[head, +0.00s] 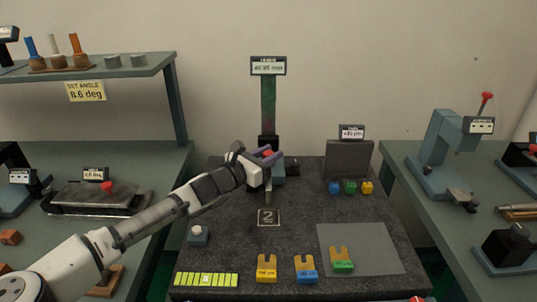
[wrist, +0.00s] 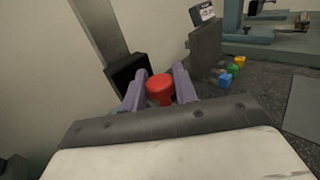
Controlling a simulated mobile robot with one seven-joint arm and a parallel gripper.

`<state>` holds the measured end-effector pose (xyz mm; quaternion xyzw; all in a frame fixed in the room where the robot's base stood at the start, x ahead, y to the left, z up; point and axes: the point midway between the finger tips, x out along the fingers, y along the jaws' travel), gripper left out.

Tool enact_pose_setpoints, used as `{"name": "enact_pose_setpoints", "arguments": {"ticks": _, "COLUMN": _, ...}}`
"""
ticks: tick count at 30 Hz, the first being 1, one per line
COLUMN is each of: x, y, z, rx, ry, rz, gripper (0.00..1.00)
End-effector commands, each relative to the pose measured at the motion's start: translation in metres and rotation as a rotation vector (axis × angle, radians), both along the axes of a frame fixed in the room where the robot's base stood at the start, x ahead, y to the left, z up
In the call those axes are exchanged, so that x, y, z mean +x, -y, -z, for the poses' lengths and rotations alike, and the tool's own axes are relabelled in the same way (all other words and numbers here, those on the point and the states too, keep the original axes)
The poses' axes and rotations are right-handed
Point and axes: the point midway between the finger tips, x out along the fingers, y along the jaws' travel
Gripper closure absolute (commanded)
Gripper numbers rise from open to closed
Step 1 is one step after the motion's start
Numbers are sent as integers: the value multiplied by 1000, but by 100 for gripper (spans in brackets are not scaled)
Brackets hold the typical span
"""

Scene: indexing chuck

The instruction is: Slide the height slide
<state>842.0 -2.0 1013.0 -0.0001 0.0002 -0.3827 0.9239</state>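The height slide is a dark upright column (head: 268,108) at the back of the middle table, with a display on top that I cannot read clearly. A black block (head: 267,142) sits low on the column; in the wrist view the block (wrist: 126,75) is behind the knob. A red knob (wrist: 160,88) faces me in front of the block. My gripper (wrist: 161,80) has its two purple fingers on either side of the knob, very close to it. I cannot tell whether they press on it. In the head view my gripper (head: 267,157) partly covers the block's lower part.
A grey panel (head: 349,159) with blue, green and yellow pieces stands right of the column. Notched blocks (head: 342,260) and a grey mat (head: 380,250) lie at the front.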

Motion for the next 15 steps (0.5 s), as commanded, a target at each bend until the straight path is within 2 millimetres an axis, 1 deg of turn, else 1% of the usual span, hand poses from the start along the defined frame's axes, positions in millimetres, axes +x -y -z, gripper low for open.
{"name": "enact_pose_setpoints", "arguments": {"ticks": 1, "x": 0, "y": 0, "z": 0, "rx": 0, "ry": 0, "rz": 0, "gripper": 98}}
{"name": "enact_pose_setpoints", "arguments": {"ticks": 2, "x": 0, "y": 0, "z": 0, "rx": 0, "ry": 0, "rz": 0, "gripper": 100}}
{"name": "enact_pose_setpoints", "arguments": {"ticks": 8, "x": 0, "y": 0, "z": -3, "rx": 1, "ry": 1, "rz": 0, "gripper": 100}}
{"name": "enact_pose_setpoints", "arguments": {"ticks": 11, "x": 0, "y": -1, "z": -14, "rx": 4, "ry": 4, "rz": 0, "gripper": 100}}
{"name": "enact_pose_setpoints", "arguments": {"ticks": 14, "x": 0, "y": -1, "z": -33, "rx": 4, "ry": 6, "rz": 0, "gripper": 100}}
{"name": "enact_pose_setpoints", "arguments": {"ticks": 15, "x": 0, "y": -1, "z": -42, "rx": 4, "ry": 7, "rz": -1, "gripper": 100}}
